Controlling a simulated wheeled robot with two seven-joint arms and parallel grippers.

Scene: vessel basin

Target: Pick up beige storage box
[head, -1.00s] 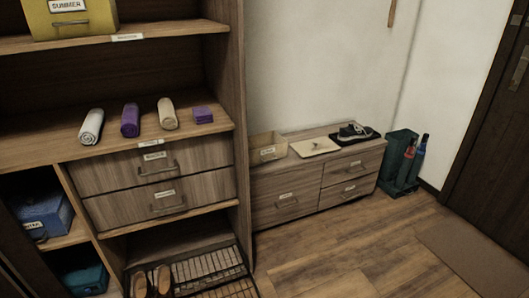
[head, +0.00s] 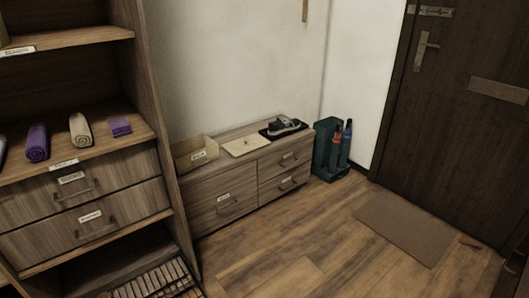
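A beige storage box (head: 194,153) with a small label on its front stands on the left end of the low wooden drawer cabinet (head: 222,202), close to the tall shelf unit. It is open at the top, and I cannot see its bottom. Neither of my grippers can be made out in the head view.
A beige flat piece (head: 246,145) and a shoe on a dark tray (head: 271,134) share the cabinet top. A green umbrella stand (head: 322,158) is at its right. The tall shelf (head: 158,120) stands at left. Wooden floor (head: 298,238) is clear before a doormat (head: 405,228).

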